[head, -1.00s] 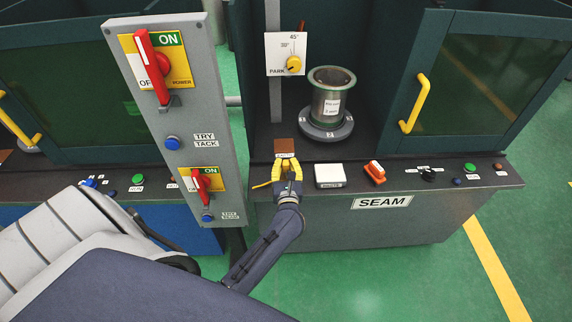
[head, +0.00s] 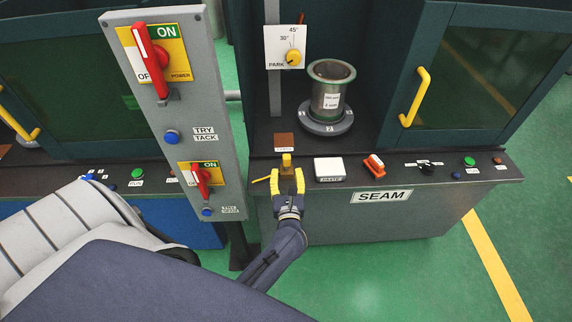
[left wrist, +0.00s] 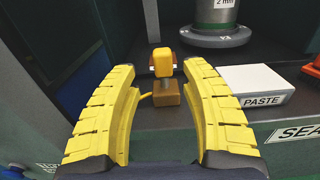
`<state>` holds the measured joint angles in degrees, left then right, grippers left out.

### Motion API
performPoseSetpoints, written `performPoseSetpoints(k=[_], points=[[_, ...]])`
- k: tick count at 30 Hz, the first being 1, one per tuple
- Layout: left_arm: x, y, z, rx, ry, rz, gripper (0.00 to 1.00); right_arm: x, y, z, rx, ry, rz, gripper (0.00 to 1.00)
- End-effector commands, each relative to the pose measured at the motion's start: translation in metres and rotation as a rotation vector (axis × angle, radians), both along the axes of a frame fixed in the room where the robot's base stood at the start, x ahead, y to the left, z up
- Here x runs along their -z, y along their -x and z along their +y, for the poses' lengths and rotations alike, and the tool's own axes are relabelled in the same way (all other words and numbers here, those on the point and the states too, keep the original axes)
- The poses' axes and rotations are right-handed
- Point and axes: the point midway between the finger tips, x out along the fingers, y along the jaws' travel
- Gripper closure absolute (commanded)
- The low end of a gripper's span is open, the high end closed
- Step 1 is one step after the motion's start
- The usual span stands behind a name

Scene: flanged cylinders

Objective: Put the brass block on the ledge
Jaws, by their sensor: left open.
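The brass block (left wrist: 167,94) stands upright on the dark ledge (left wrist: 205,119) in the left wrist view. A yellow handle (left wrist: 163,62) rises from it, and a thin yellow cable shows at its left side. In the head view the handle (head: 287,159) shows just beyond my left gripper (head: 287,174), near the ledge's front edge. My left gripper is open, with its yellow fingers (left wrist: 163,100) on either side of the block and a gap to each. The fingers partly hide the block in the head view. My right gripper is not in view.
A brown plate (head: 283,139) with a label lies behind the block. A white PASTE box (head: 329,168) and a red switch (head: 374,164) are to the right. A flanged cylinder (head: 331,90) stands on a round base behind. A grey switch panel (head: 182,120) rises at left.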

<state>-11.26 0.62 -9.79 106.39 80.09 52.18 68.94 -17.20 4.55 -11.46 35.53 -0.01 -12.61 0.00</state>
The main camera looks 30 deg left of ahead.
Motion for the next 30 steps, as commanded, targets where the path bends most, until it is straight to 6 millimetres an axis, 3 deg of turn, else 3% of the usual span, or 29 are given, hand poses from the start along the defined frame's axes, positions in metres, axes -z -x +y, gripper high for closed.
performPoseSetpoints(k=[9, 15, 19, 23, 26, 30], points=[[0.001, 0.032, -0.022, 0.000, 0.000, 0.001, 0.55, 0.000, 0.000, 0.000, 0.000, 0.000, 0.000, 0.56], [0.001, 0.038, -0.027, 0.001, -0.006, 0.003, 0.55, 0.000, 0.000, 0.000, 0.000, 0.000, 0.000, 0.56], [0.016, 0.036, -0.034, 0.037, -0.126, 0.071, 0.55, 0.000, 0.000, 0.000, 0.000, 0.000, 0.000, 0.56], [0.063, 0.031, -0.054, 0.151, -0.456, 0.254, 0.55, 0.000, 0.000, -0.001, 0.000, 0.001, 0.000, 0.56], [0.126, 0.035, -0.079, 0.304, -0.824, 0.450, 0.55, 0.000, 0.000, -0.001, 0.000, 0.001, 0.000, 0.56], [0.234, 0.067, -0.112, 0.579, -1.352, 0.700, 0.55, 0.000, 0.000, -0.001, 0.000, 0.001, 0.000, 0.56]])
